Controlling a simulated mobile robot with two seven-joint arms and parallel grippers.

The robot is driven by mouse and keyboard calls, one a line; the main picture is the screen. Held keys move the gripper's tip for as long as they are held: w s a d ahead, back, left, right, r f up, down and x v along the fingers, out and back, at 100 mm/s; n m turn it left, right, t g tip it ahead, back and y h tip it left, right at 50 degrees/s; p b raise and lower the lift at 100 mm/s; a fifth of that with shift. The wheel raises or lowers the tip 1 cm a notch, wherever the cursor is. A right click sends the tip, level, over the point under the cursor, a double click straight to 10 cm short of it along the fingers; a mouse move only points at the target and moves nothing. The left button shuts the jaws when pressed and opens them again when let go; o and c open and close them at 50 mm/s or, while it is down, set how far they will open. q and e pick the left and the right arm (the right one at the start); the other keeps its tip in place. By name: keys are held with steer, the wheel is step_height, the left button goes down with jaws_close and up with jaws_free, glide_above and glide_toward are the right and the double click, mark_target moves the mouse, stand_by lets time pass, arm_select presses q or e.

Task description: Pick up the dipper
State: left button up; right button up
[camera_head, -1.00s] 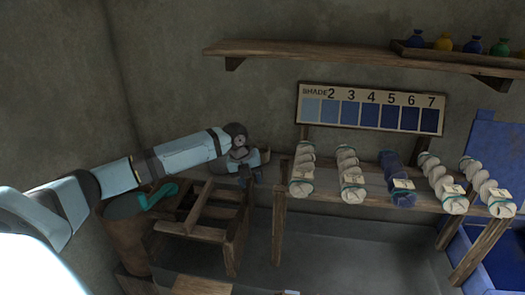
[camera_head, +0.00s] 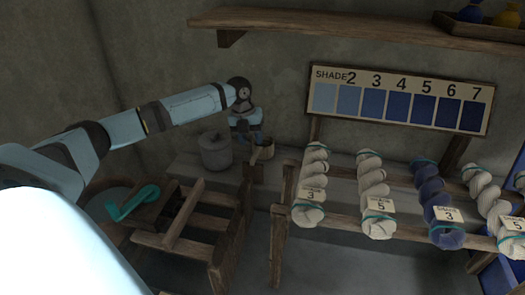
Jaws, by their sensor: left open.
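My left gripper (camera_head: 248,138) points down at the back of the ledge, and its fingers are apart. Directly below and just right of it is a small brown round vessel (camera_head: 265,151), which looks like the dipper. A short wooden piece, perhaps its handle, shows below the fingers. The gripper partly hides this vessel, and I cannot tell whether the fingers touch it. My right gripper is not in view.
A grey lidded pot (camera_head: 215,151) stands close left of the gripper. A wooden frame (camera_head: 190,222) and a teal curved piece (camera_head: 132,203) are in front. A rack of yarn skeins (camera_head: 312,187) stands right, below a shade chart (camera_head: 400,97). A shelf (camera_head: 350,25) runs above.

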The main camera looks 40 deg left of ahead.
mark_target(265, 151)
arm_select(q)
steer(key=f, duration=0.3)
steer(key=w+d+f+b, duration=0.1)
steer(key=f, duration=0.4)
steer(key=shift+w+d+f, duration=0.2)
steer(key=shift+d+f, duration=0.05)
steer(key=shift+f, duration=0.05)
steer(key=shift+r, duration=0.1)
jaws_close()
